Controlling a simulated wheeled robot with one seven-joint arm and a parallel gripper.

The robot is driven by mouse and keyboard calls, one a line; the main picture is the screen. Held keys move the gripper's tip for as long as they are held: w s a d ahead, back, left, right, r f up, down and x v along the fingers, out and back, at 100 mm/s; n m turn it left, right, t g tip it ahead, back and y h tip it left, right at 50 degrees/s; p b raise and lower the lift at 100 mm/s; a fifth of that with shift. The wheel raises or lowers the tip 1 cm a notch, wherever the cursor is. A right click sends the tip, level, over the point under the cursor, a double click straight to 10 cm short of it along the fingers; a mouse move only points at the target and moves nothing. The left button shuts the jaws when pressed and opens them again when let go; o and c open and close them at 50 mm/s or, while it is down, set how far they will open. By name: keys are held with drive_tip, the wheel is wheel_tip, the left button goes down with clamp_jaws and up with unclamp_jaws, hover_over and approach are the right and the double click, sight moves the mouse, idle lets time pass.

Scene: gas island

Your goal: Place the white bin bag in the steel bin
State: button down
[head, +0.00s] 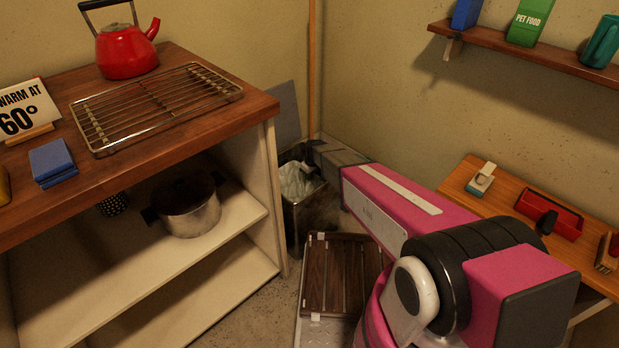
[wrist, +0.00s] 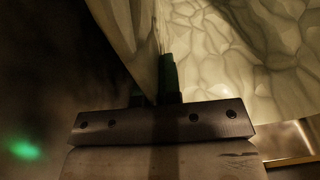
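The white bin bag (head: 296,180) shows at the mouth of the steel bin (head: 304,222), in the gap between the shelf unit and the back corner. Its lower part is hidden by the bin wall, and I cannot tell whether it rests on the bottom. My gripper (head: 296,154) is just above the bag, small and dark in the head view. In the wrist view the fingers (wrist: 166,72) are close together with the creased bag (wrist: 225,60) gathered at their tips, so the gripper is shut on it.
The wooden shelf unit (head: 262,118) stands close on the left of the bin, with a wire rack (head: 155,103) and red kettle (head: 125,50) on top. A slatted wooden board (head: 342,272) lies in front. A small wooden table (head: 520,200) is at right.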

drive_tip(key=shift+f, duration=0.95)
drive_tip(key=c, duration=1.3)
unclamp_jaws()
wheel_tip(320, 180, up, 13)
drive_tip(key=s+d, duration=0.1)
drive_tip(key=d, duration=0.1)
drive_tip(key=s+d+r+m, duration=0.3)
drive_tip(key=s+d, duration=0.4)
drive_tip(key=d, duration=0.1)
drive_tip(key=s+d+r+m+h, duration=0.1)
drive_tip(key=s+d+r+m, duration=0.2)
drive_tip(key=s+d, duration=0.4)
drive_tip(key=s+d+r+m, duration=0.3)
drive_tip(key=s+d+r, duration=0.2)
drive_tip(key=s+d, duration=0.3)
drive_tip(key=shift+s+d+r+m+g+h, duration=0.1)
drive_tip(key=shift+d+r+m+g+h, duration=0.1)
drive_tip(key=shift+d, duration=0.45)
drive_tip(key=shift+d+r+m+g+h, duration=0.1)
drive_tip(key=shift+d+g, duration=0.1)
drive_tip(key=shift+d, duration=0.45)
